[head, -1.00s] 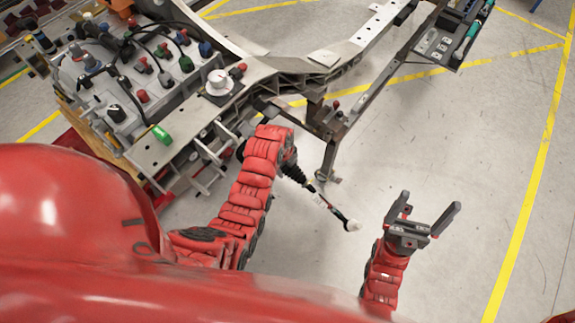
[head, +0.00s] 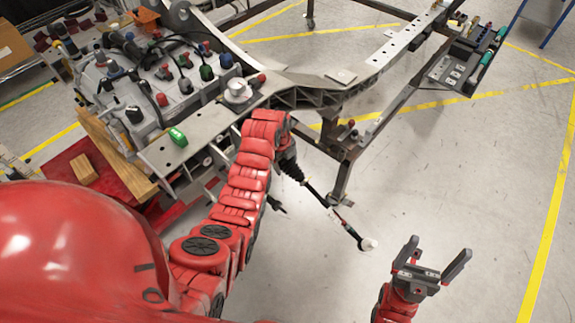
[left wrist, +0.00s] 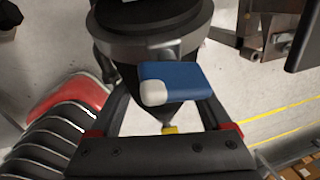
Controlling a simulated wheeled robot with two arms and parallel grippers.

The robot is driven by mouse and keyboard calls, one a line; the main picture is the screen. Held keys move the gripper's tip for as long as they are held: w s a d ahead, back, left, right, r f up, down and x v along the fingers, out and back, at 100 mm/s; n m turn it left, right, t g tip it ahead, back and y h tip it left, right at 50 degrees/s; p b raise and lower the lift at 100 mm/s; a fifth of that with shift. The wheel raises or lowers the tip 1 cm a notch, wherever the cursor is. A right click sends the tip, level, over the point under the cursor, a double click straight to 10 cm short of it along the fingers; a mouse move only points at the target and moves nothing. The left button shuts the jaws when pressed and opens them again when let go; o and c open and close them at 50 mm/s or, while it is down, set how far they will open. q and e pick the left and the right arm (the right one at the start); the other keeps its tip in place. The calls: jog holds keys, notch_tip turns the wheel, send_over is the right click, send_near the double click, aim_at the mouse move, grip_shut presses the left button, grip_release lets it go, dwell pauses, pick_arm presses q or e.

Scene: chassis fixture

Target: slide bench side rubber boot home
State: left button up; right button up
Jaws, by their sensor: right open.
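A black ribbed rubber boot (head: 288,166) sits at the upper end of a thin drive shaft (head: 318,196), below the chassis frame's (head: 300,95) near end. The shaft slants down right to a dark joint with a pale tip (head: 368,244). In the left wrist view the black tapered boot (left wrist: 165,112) lies between the fingers of my left gripper (left wrist: 166,118), which look closed against its sides. A blue and white piece (left wrist: 185,82) crosses in front of it. In the head view my left arm hides the left fingers. My right gripper (head: 433,262) is open and empty, right of the shaft's tip.
A grey machine block (head: 150,80) with coloured caps and hoses stands upper left, with a green piece (head: 178,137) on its near plate. A tool tray (head: 463,62) is at the upper right. Open floor (head: 470,160) lies around my right gripper.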

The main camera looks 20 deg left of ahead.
pick_arm(q)
jog(key=shift+o, duration=1.4)
jog(key=shift+w+a+r, duration=0.1)
jog(key=shift+a, duration=0.05)
jog(key=shift+r, duration=0.1)
jog(key=shift+r, duration=0.3)
jog(key=r, duration=0.1)
jog(key=r+b, duration=0.1)
jog(key=r, duration=0.1)
jog(key=s+r, duration=0.1)
jog(key=r, duration=0.1)
jog(key=shift+a, duration=0.2)
notch_tip(320, 180, up, 11)
jog(key=s+p, duration=0.2)
jog(key=p, duration=0.8)
jog(key=shift+a+r, duration=0.15)
jog(key=shift+a, duration=0.25)
jog(key=shift+w, duration=0.15)
